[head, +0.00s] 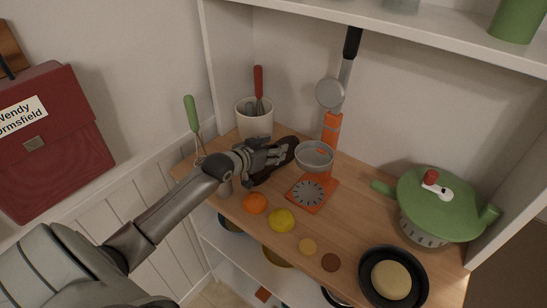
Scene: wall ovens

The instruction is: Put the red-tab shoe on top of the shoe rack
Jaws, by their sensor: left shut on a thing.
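My left gripper (268,157) reaches in from the left over the wooden counter and is shut on a dark, shoe-like object (284,158). The object is partly hidden by the fingers, and I cannot make out a red tab on it. It is at the back left of the counter, just left of an orange kitchen scale. I cannot tell whether it touches the counter. No shoe rack is recognisable in this view. My right gripper is not in view.
The orange scale (312,195) with its metal bowl (314,155) stands close right of the gripper. A utensil crock (254,120) is behind it. A shelf overhangs above.

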